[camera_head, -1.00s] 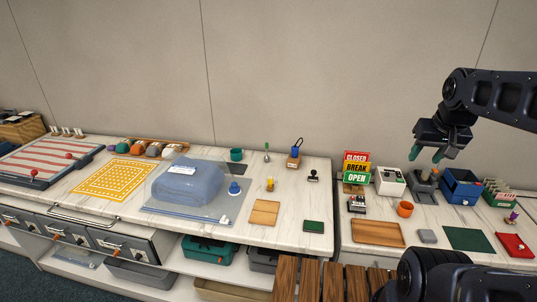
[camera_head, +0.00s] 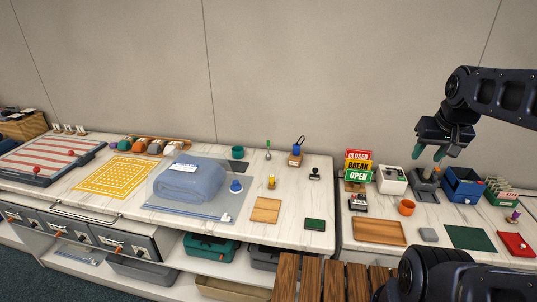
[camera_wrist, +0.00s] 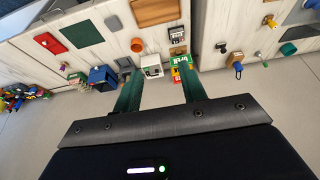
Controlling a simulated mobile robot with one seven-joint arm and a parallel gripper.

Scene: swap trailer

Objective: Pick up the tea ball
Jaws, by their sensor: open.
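A small upright thing with a slim greenish handle (camera_head: 268,150) stands near the back of the left counter, between a green cup and a block with a blue loop. It may be the tea ball, but it is too small to tell. It also shows in the wrist view (camera_wrist: 262,57), at the upper right. My gripper (camera_head: 428,153) is open and empty, high at the right over the right counter, far from that thing. In the wrist view its two green fingers (camera_wrist: 162,76) are apart with nothing between them.
The green cup (camera_head: 237,152) and the block with a blue loop (camera_head: 296,158) flank the slim thing closely. A blue folded bundle (camera_head: 190,181) lies in front to the left. Signs (camera_head: 357,164), a white box (camera_head: 392,180) and a blue bin (camera_head: 463,184) stand below and around my gripper.

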